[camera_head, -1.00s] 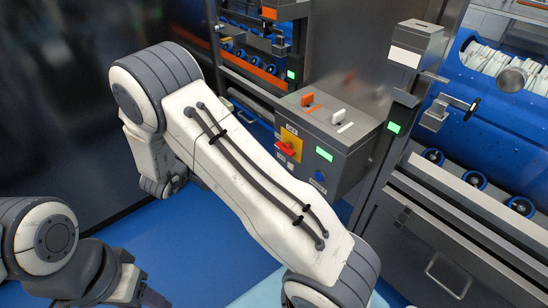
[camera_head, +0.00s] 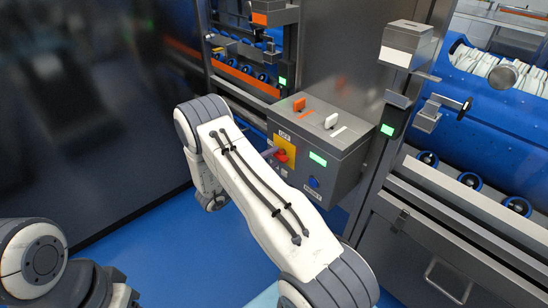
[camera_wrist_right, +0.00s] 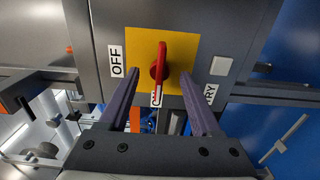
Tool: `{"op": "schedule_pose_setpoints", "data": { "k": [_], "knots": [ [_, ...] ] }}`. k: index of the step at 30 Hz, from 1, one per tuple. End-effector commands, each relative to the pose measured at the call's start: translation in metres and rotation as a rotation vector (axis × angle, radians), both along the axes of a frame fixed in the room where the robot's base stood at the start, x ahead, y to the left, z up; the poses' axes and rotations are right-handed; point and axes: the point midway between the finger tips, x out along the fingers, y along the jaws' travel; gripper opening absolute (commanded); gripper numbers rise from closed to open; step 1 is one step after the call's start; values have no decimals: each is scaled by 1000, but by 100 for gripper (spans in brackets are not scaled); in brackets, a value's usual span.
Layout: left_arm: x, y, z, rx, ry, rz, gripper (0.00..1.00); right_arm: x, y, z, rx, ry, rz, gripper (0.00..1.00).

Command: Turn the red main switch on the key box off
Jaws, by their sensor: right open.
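The key box (camera_head: 345,168) is a grey metal box at the middle of the head view. The red main switch (camera_head: 282,156) sits on a yellow plate (camera_head: 291,147) on its front; the switch also shows in the right wrist view (camera_wrist_right: 159,62). There its handle stands upright in the picture, toward the partly hidden "ON" label (camera_wrist_right: 156,98); the "OFF" label (camera_wrist_right: 117,61) is at left. My right gripper (camera_wrist_right: 160,76) is open, with one finger each side of the handle; contact cannot be told. My left gripper is out of view.
An orange key (camera_head: 299,104) and a white key (camera_head: 331,120) stand on the box top. A green display (camera_head: 318,159) and blue button (camera_head: 314,182) are right of the switch. A post with a handle (camera_head: 405,45) and a roller rack (camera_head: 470,180) stand at right.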

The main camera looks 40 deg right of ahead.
Motion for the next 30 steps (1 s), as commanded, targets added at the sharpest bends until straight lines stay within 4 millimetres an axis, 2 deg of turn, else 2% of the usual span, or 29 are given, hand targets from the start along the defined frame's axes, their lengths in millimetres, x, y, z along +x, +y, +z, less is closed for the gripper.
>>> {"op": "schedule_pose_setpoints", "data": {
  "k": [5,13,17,18,30],
  "knots": [
    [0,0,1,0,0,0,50,1,-12,0,0,0,0,65],
    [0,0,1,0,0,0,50,1,-13,0,0,0,1,65],
    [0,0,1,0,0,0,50,1,-13,0,0,0,1,15],
    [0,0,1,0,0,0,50,1,-13,0,0,0,1,0],
    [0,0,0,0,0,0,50,1,-12,0,5,-50,1,0]
  ]
}}
